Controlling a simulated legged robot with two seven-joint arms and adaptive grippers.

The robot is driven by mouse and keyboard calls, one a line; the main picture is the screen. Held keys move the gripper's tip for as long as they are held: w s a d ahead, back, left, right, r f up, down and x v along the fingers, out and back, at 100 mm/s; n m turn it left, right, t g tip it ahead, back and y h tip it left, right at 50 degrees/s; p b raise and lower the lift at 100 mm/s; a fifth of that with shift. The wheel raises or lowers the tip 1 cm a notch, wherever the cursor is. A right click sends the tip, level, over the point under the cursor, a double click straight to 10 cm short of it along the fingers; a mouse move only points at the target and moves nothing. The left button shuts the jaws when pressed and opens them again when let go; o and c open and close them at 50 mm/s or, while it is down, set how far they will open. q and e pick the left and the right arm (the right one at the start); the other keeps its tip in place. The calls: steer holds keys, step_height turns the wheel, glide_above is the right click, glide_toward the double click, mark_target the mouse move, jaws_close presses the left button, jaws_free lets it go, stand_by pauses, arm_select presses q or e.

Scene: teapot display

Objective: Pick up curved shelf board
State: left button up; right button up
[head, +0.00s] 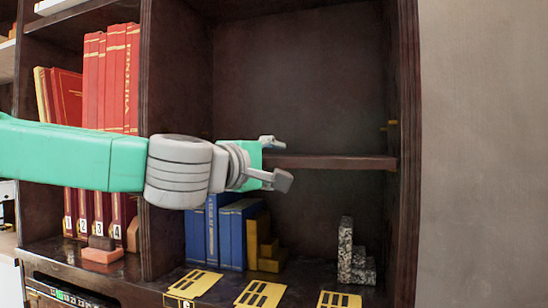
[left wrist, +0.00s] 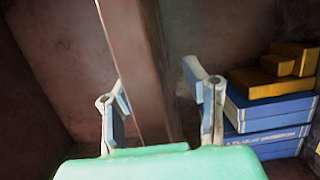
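The curved shelf board (head: 340,162) is a dark reddish-brown plank lying level across the right bay of the bookcase. In the left wrist view the board (left wrist: 148,62) runs up between the fingers. My left gripper (head: 277,161) is at the left part of the board's front edge, one finger above it and one below. The fingers are spread, with the board between them; the left wrist view also shows my gripper (left wrist: 158,92) open. Whether a finger touches the board is hard to tell. The board's left end is partly hidden by my gripper. My right gripper is not in view.
Blue books (head: 232,235) and yellow stepped blocks (head: 264,243) stand below the board. A grey speckled stepped block (head: 351,255) stands lower right, behind several yellow cards (head: 260,294). Red books (head: 112,80) fill the left bay. The space above the board looks clear.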

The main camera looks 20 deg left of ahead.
arm_select(q)
steer(key=shift+w+d, duration=0.15)
steer(key=shift+w, duration=0.15)
steer(key=shift+s, duration=0.15)
steer(key=shift+s, duration=0.1)
jaws_close()
steer(key=shift+r, duration=0.15)
